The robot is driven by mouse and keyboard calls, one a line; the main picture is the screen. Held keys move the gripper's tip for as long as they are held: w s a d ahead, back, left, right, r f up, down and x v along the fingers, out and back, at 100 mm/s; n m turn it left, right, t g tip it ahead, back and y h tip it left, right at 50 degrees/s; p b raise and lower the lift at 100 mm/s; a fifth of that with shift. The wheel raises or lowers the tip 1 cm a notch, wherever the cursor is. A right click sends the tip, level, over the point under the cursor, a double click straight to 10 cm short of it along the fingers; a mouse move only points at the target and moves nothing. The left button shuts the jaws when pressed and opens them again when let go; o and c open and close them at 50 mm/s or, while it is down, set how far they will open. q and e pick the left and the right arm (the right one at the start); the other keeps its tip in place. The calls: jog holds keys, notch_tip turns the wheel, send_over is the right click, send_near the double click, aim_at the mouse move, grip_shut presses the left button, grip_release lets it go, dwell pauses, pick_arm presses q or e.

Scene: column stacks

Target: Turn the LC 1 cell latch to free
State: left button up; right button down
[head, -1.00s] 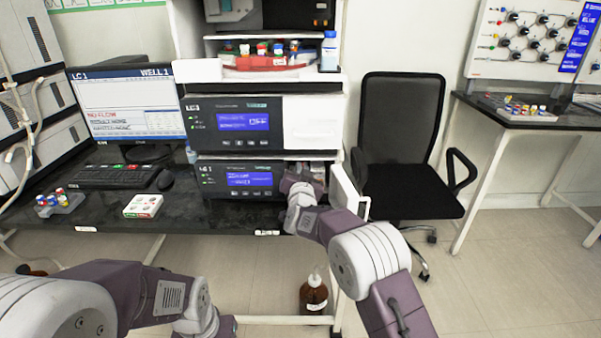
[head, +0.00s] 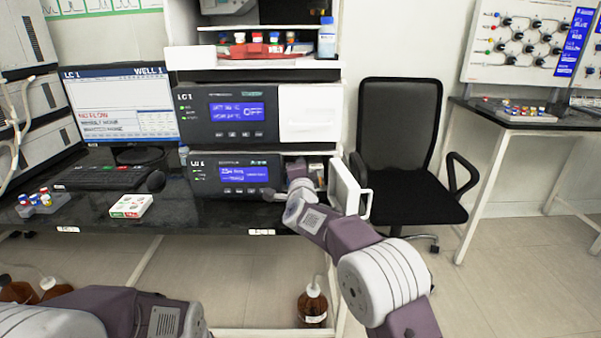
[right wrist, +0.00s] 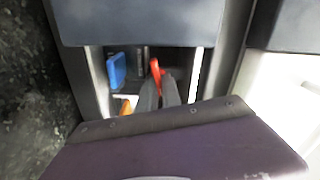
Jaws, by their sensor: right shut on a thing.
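The lower LC 1 unit (head: 205,176), with a lit blue display, stands on the black bench. Its right compartment is open, with the white door (head: 367,205) swung out to the right. My right gripper (right wrist: 160,90) reaches into this compartment. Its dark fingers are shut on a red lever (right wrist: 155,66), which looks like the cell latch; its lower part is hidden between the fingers. A blue part (right wrist: 116,70) is left of the lever and an orange part (right wrist: 127,105) is lower left. In the head view my right gripper's fingertips are hard to make out. My left gripper is out of view.
The upper LC 1 unit (head: 190,118) sits above, under a shelf with a red tray (head: 252,51) of bottles. A black chair (head: 400,130) stands right of the open door. A keyboard (head: 100,178) and a white box (head: 130,206) are on the bench left.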

jog(key=shift+f+m+b, duration=0.2)
jog(key=shift+m+b, duration=0.6)
jog(key=shift+m, duration=0.7)
jog(key=c, duration=1.5)
grip_release()
jog(key=shift+c, duration=0.2)
jog(key=shift+s, duration=0.1)
jog(key=shift+f, duration=0.15)
